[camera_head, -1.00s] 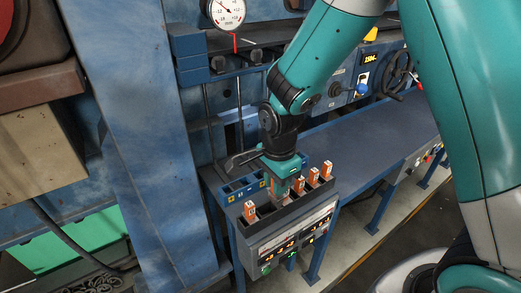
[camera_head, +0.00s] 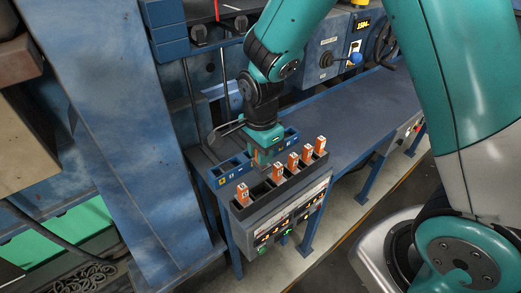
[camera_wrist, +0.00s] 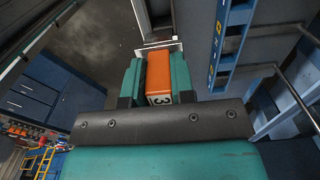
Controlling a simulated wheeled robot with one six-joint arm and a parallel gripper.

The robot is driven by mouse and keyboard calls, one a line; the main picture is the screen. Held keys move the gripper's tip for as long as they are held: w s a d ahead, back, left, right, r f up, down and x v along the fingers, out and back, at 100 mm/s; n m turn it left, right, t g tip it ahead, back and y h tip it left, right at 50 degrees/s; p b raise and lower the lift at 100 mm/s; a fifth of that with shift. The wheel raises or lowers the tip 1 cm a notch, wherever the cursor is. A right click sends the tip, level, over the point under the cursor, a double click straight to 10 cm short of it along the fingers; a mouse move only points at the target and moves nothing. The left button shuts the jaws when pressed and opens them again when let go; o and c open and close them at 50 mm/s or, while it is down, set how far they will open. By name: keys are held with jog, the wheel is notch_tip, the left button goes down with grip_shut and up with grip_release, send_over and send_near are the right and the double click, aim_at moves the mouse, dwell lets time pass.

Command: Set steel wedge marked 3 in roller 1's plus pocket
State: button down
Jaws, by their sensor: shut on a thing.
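The orange steel wedge (camera_wrist: 158,72), its white end marked 3, sits between the two teal fingers of my gripper (camera_wrist: 157,82) in the wrist view. My gripper (camera_head: 262,158) is shut on it. In the head view it hangs just behind the dark wedge rack, by the blue pocket block (camera_head: 228,170) with its yellow labels. The wedge is mostly hidden there by the fingers. The blue block also shows as a strip at the right of the wrist view (camera_wrist: 229,40). Which pocket is roller 1's plus cannot be read.
Several other orange wedges (camera_head: 242,195) stand in the rack (camera_head: 262,212), with an empty slot between the leftmost and the rest. A blue bench top (camera_head: 365,110) runs clear to the right. A blue column (camera_head: 125,130) stands at left.

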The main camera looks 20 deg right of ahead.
jog(key=shift+f+b, duration=1.5)
jog(key=shift+f, duration=0.75)
jog(key=shift+f+b, duration=2.05)
jog(key=shift+f, duration=0.8)
jog(key=c, duration=0.9)
grip_release()
notch_tip(320, 180, up, 18)
jog(key=b, duration=0.3)
jog(key=shift+f, duration=0.25)
jog(key=shift+s+f+n+b, duration=0.15)
jog(key=shift+s+n+b, duration=0.15)
jog(key=shift+s+n, duration=0.1)
jog(key=s+a+f+n+y+b, duration=0.1)
jog(key=s+n, duration=0.5)
jog(key=n, duration=0.1)
jog(key=s+a+f+n+y+b, duration=0.1)
jog(key=s+a+f+n+b, duration=0.1)
jog(key=s+n, duration=0.4)
jog(key=s+a+f+n+y+b, duration=0.1)
jog(key=s+n+y, duration=0.1)
jog(key=s+n, duration=0.3)
jog(key=shift+s+a+f+n+b, duration=0.15)
jog(key=shift+s+n+b, duration=0.05)
jog(key=shift+n, duration=0.7)
jog(key=shift+s+a+f+n+b, duration=0.1)
jog(key=shift+s+n+b, duration=0.1)
jog(key=shift+n, duration=0.7)
